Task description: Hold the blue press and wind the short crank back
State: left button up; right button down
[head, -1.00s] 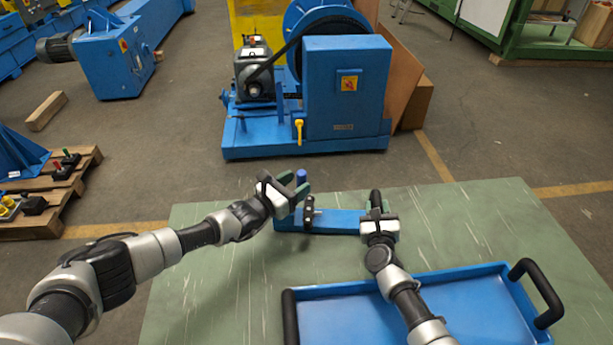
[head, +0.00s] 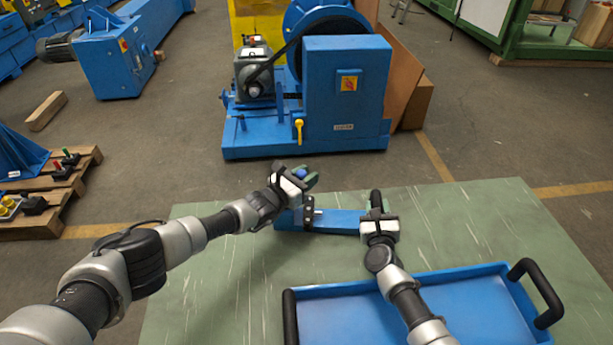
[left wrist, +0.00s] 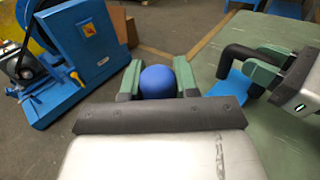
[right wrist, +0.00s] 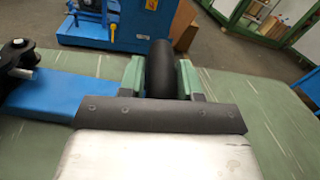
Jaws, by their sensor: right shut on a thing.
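The blue press (head: 338,221) is a long blue bar lying on the green table, with an upright black handle (head: 376,199) at its right end. My right gripper (right wrist: 161,75) is shut on that black handle. The short crank (head: 308,208) is a dark arm at the press's left end, topped by a blue knob (left wrist: 158,82). My left gripper (head: 304,177) is open, with one green finger on each side of the knob. I cannot tell whether the fingers touch it. The crank's dark hub (right wrist: 18,57) also shows in the right wrist view.
A blue tray (head: 400,277) with black handles lies at the table's front right, under my right forearm. The green table (head: 480,225) is bare to the right. A large blue machine (head: 345,95) stands on the floor behind. A pallet (head: 60,205) with small parts is at the left.

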pick_arm(q)
jog(key=shift+c, duration=0.6)
jog(key=shift+y, duration=0.3)
jog(key=shift+w+a+n+t+y, duration=0.15)
jog(key=shift+w+n+t+y, duration=0.15)
jog(key=shift+n+t+y, duration=0.35)
jog(key=shift+w+a+n+t+y, duration=0.1)
jog(key=shift+w+n+t+y, duration=0.15)
jog(key=shift+n+t+y, duration=0.35)
jog(key=shift+w+a+r+n+y, duration=0.1)
jog(key=shift+w+a+n+y, duration=0.55)
jog(key=shift+n+y, duration=1.45)
jog(key=shift+w+a+f+n+y, duration=0.1)
jog(key=shift+w+a+n+y, duration=0.2)
jog(key=shift+a+n+y, duration=1.8)
jog(key=shift+w+d+r+n+y, duration=0.15)
jog(key=shift+w+n+y, duration=0.45)
jog(key=shift+y, duration=2.85)
jog(key=shift+s+n, duration=0.2)
jog(key=shift+n, duration=0.05)
